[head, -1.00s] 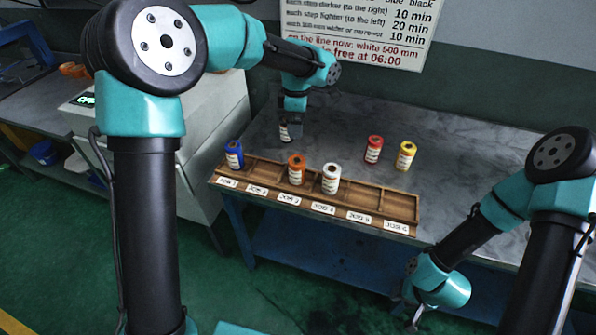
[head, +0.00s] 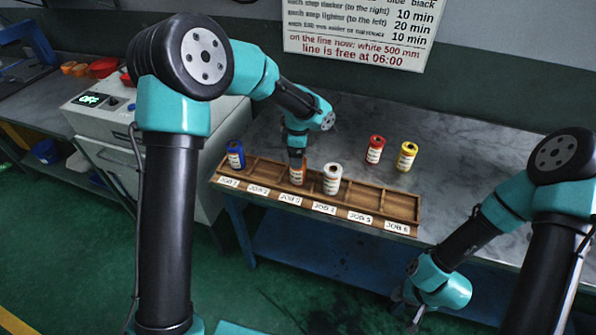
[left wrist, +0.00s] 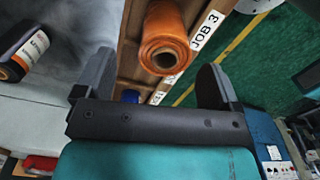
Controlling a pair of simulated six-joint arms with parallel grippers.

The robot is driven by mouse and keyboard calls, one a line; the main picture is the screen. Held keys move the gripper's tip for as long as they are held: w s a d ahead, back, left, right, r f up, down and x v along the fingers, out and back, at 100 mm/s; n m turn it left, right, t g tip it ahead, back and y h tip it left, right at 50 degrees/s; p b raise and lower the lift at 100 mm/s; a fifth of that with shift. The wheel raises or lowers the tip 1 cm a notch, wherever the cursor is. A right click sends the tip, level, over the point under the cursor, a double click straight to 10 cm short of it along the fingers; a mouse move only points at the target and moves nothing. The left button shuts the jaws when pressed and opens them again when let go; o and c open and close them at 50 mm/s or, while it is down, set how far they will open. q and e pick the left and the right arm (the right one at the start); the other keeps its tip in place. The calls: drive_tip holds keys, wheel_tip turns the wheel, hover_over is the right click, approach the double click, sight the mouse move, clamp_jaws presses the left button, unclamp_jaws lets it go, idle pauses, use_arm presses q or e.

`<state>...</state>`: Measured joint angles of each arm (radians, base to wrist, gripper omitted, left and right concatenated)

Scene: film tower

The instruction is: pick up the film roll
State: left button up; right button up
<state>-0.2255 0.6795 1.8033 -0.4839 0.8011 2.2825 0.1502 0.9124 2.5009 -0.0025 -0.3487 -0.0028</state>
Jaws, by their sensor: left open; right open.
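My left gripper (head: 297,157) is open, right above the orange film roll (head: 297,173), which stands in the rack at the JOB 3 label. In the left wrist view the orange roll's end (left wrist: 165,50) shows between and just beyond the two open fingers. The white roll (head: 332,179) stands beside it in the rack, and the blue roll (head: 235,154) in the leftmost slot. A red roll (head: 375,149) and a yellow roll (head: 407,156) stand on the table behind. A dark roll (left wrist: 27,52) shows in the left wrist view. My right gripper (head: 408,305) is open and empty, low in front of the table.
The wooden rack (head: 372,198) has empty slots at the right and between blue and orange. The grey table (head: 470,150) is clear at the right. A white machine (head: 105,108) with an OFF display stands at the left. A sign (head: 355,30) hangs behind.

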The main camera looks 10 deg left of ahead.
use_arm(q)
drive_tip(key=shift+s+f, duration=0.15)
drive_tip(key=shift+f, duration=1.15)
drive_tip(key=shift+s+f, duration=0.1)
drive_tip(key=shift+f, duration=1.2)
drive_tip(key=c, duration=1.1)
drive_tip(key=shift+r, duration=0.1)
drive_tip(key=shift+r, duration=1.3)
drive_tip(key=s+d, duration=0.1)
drive_tip(key=s, duration=0.4)
drive_tip(key=s+d+r, duration=0.1)
drive_tip(key=s, duration=0.4)
drive_tip(key=s+d+r, duration=0.1)
drive_tip(key=s+d, duration=0.1)
drive_tip(key=s, duration=0.3)
drive_tip(key=shift+s+d+r, duration=0.1)
drive_tip(key=shift+s, duration=0.1)
